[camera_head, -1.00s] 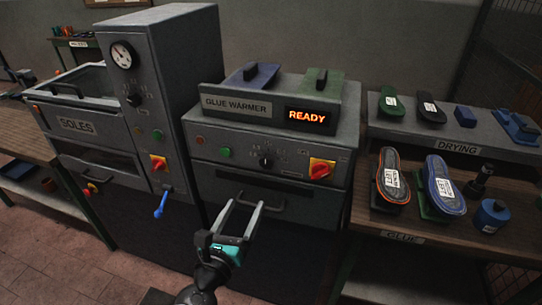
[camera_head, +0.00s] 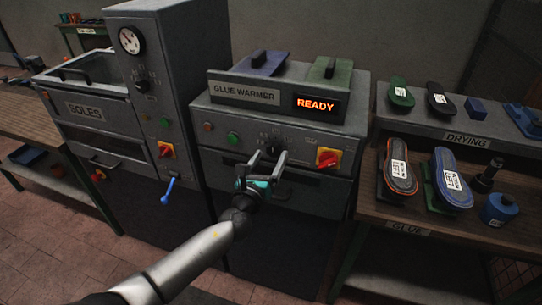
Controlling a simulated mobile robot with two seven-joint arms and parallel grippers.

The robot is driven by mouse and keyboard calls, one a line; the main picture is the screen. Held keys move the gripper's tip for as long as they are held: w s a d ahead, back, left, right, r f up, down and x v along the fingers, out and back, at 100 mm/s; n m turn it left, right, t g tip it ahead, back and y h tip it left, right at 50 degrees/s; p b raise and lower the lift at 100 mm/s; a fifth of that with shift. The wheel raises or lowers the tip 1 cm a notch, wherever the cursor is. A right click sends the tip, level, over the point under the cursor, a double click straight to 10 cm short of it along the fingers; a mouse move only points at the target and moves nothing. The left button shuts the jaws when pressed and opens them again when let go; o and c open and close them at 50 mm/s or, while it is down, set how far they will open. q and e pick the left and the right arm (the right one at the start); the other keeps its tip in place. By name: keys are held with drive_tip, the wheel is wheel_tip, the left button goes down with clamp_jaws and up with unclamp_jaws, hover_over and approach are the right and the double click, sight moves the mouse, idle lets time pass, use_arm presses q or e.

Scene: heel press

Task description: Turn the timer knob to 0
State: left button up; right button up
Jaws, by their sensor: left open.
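The glue warmer (camera_head: 228,118) is a grey machine with a small black knob (camera_head: 273,149) on its front panel, ringed by fine dial marks. My left gripper (camera_head: 270,157) is in front of this knob, its two fingers open and pointing at the panel, one on each side of the knob as seen here. Whether the fingers touch it is unclear, and its lower part and pointer are hidden or too small to read. Another black knob (camera_head: 142,86) is on the tall grey press at left. My right gripper is not in view.
A red-and-yellow switch (camera_head: 328,158) is right of the gripper, and a green button (camera_head: 233,138) is left. The display (camera_head: 316,104) reads READY. A blue-handled lever (camera_head: 168,190) sticks out at left. A shelf (camera_head: 505,151) with soles stands at right.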

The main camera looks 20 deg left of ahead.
use_arm(q)
drive_tip(key=shift+w, duration=0.8)
clamp_jaws()
